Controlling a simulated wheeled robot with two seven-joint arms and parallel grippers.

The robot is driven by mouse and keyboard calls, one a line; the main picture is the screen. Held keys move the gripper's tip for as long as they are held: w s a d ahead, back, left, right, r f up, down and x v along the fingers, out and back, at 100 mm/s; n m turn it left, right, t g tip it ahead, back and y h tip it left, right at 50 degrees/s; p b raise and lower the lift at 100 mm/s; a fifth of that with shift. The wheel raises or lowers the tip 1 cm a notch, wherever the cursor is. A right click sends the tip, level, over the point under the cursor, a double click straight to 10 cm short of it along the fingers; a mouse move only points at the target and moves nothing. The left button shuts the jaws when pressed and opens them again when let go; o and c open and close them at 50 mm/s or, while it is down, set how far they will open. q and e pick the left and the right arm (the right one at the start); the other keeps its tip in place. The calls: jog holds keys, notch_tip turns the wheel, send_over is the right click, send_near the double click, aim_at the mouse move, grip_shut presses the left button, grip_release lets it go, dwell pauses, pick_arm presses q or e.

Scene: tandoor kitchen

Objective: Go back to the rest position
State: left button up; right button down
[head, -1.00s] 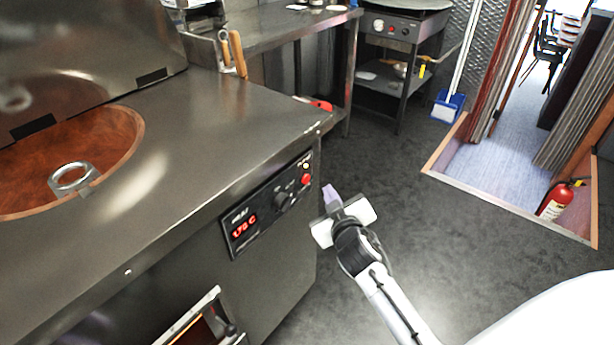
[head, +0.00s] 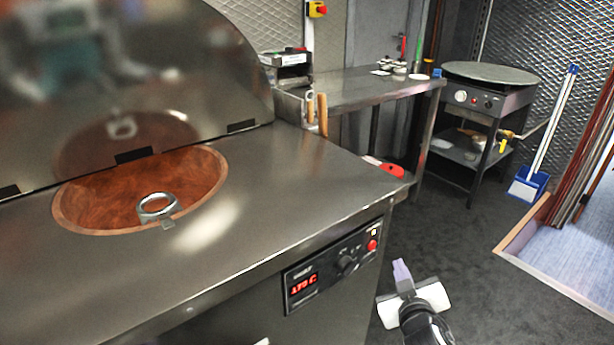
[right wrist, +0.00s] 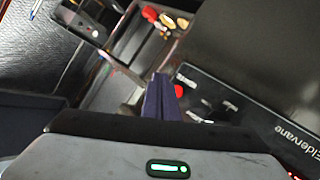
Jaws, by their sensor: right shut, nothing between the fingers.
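My right gripper (head: 402,273) is at the lower right of the head view, its slim purple fingers together and empty. It is in front of the steel tandoor counter (head: 290,180), just right of its control panel (head: 330,268), with a gap showing between. In the right wrist view the closed purple fingers (right wrist: 164,98) point toward the same panel (right wrist: 250,120), which reads "Eldervane". My left gripper is in neither view.
The tandoor's round opening (head: 110,190) has a metal ring (head: 158,207) at its edge, with a raised steel lid (head: 120,70) behind. A side table (head: 360,92) and a round griddle (head: 490,73) stand at the back. Dark floor (head: 450,240) is clear on the right.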

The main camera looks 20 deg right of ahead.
jog(key=s+a+f+g+y, duration=0.1)
jog(key=s+a+f+y, duration=0.1)
jog(key=s+a+f, duration=0.3)
jog(key=s+a+f+g+y, duration=0.2)
jog(key=s+a+f, duration=0.3)
jog(key=s+a, duration=0.3)
jog(key=s+a+f+g+y, duration=0.2)
jog(key=s+a+f, duration=0.3)
jog(key=s, duration=0.7)
jog(key=shift+s+a+n+y, duration=0.2)
jog(key=shift+a+n+y, duration=0.2)
jog(key=shift+a+y, duration=0.4)
jog(key=shift+d+r, duration=0.1)
jog(key=shift+d, duration=0.05)
